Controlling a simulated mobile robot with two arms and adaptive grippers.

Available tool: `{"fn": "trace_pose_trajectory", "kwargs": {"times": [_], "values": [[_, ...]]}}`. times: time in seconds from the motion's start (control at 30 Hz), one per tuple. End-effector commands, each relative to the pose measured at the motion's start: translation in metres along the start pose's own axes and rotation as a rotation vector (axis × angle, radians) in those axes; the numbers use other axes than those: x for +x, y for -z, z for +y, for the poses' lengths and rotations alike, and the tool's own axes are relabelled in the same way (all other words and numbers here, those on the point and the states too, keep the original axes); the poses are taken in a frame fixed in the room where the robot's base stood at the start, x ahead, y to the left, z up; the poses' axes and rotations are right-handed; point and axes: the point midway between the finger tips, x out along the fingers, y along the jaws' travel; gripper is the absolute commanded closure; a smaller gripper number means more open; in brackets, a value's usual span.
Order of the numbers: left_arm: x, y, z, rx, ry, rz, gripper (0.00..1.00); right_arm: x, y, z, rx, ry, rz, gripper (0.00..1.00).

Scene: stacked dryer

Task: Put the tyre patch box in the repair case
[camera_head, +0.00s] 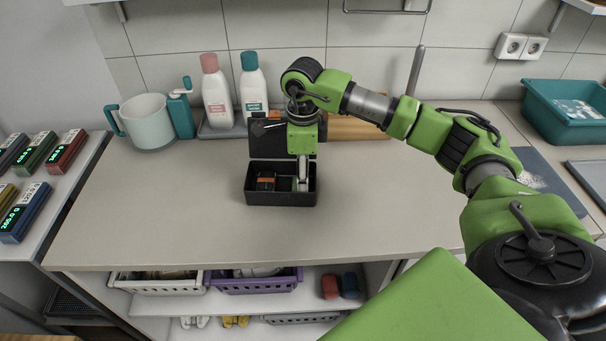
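The repair case (283,199) is a small black box standing open on the counter, its lid raised at the back. Inside it on the left is a dark item with an orange band (265,181). A small greenish thing shows beside it, partly hidden by my gripper; I cannot tell whether it is the tyre patch box. My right gripper (303,183) points down into the right side of the case. Its fingers are seen edge-on, so their opening and any grip are unclear. My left gripper is not in view.
Behind the case stand two bottles (216,92) on a grey tray, with a white mug (147,122) to their left. A teal bin (565,112) is at the right. Baskets (253,283) sit on the shelf below. The counter left and front of the case is clear.

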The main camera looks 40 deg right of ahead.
Motion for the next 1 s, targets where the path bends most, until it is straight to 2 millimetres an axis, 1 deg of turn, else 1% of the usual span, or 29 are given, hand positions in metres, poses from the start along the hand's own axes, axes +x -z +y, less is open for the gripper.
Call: {"fn": "trace_pose_trajectory", "kwargs": {"times": [0.13, 0.17, 0.23, 0.4, 0.5, 0.57, 0.63, 0.8, 1.0], "values": [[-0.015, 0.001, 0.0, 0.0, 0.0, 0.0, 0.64, -0.017, 0.0, 0.0, 0.0, 0.001, -0.002, 0.51], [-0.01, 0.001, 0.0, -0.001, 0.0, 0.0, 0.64, -0.018, -0.001, -0.001, 0.0, 0.003, -0.004, 0.51], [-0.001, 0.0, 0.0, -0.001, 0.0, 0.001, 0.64, -0.03, -0.002, -0.002, -0.001, 0.005, -0.006, 0.51], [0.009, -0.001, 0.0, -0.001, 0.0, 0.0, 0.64, -0.071, -0.002, -0.001, 0.0, 0.005, -0.006, 0.51], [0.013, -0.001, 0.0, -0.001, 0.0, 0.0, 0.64, -0.093, -0.001, -0.001, 0.0, 0.005, -0.005, 0.51], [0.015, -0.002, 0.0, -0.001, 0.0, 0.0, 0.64, -0.105, -0.001, -0.001, 0.0, 0.004, -0.005, 0.51], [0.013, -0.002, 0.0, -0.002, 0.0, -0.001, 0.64, -0.117, 0.0, -0.001, 0.0, 0.004, -0.002, 0.51], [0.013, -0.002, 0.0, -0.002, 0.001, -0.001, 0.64, -0.13, 0.0, -0.001, 0.001, 0.002, -0.001, 0.51], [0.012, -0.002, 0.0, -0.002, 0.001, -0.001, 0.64, -0.132, 0.0, 0.0, 0.0, 0.0, 0.0, 0.51]]}}
